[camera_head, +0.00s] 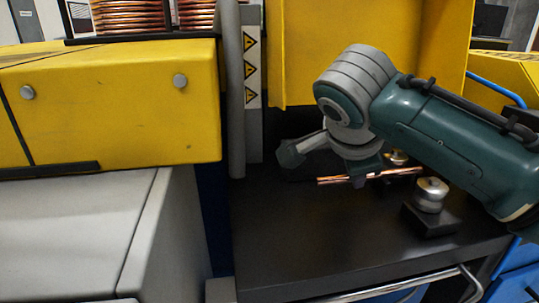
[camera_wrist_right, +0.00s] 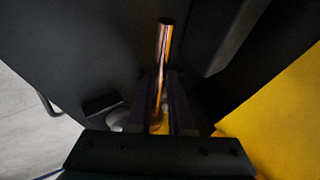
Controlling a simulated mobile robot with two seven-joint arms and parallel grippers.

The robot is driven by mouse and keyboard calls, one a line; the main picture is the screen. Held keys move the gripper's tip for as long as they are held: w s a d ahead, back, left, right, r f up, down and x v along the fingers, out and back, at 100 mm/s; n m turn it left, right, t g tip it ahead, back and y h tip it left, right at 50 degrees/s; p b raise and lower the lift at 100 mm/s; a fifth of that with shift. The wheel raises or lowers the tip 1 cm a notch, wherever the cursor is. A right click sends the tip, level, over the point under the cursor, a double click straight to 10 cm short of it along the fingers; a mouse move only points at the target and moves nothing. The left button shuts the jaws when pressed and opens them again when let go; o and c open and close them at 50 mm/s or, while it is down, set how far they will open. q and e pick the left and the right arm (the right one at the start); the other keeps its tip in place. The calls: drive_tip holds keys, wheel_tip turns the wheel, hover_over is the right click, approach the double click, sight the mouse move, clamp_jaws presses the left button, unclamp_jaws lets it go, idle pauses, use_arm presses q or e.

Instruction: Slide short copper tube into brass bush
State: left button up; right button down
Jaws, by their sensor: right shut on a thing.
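My right gripper (camera_head: 360,180) is shut on a short copper tube (camera_head: 333,180) and holds it roughly level above the black bench top. The tube sticks out on both sides of the fingers. In the right wrist view the tube (camera_wrist_right: 164,42) stands out beyond the two dark fingers (camera_wrist_right: 161,90). A brass and silver round fitting (camera_head: 431,194) sits on a black block at the right of the bench. A second similar fitting (camera_head: 397,157) is partly hidden behind my arm. I cannot tell which is the brass bush. The tube's right end looks close to both, with no clear contact. My left gripper is not in view.
The black bench top (camera_head: 300,235) is clear at left and front. A yellow panel (camera_head: 370,30) stands behind it, and a grey post (camera_head: 235,100) and yellow machine housing (camera_head: 110,110) are at left. A metal rail (camera_head: 390,285) runs along the front edge.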

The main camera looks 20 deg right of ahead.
drive_tip(key=shift+s+d, duration=0.15)
drive_tip(key=shift+d, duration=0.4)
idle(0.4)
drive_tip(key=shift+s+d+p, duration=0.2)
drive_tip(key=shift+d+p, duration=0.35)
drive_tip(key=shift+d, duration=0.35)
drive_tip(key=shift+s+d, duration=0.25)
drive_tip(key=shift+d, duration=0.8)
idle(0.4)
drive_tip(key=c, duration=0.7)
unclamp_jaws()
drive_tip(key=shift+c, duration=0.2)
drive_tip(key=shift+p, duration=0.3)
drive_tip(key=p+v, duration=0.1)
drive_tip(key=v, duration=0.9)
drive_tip(key=shift+p, duration=0.35)
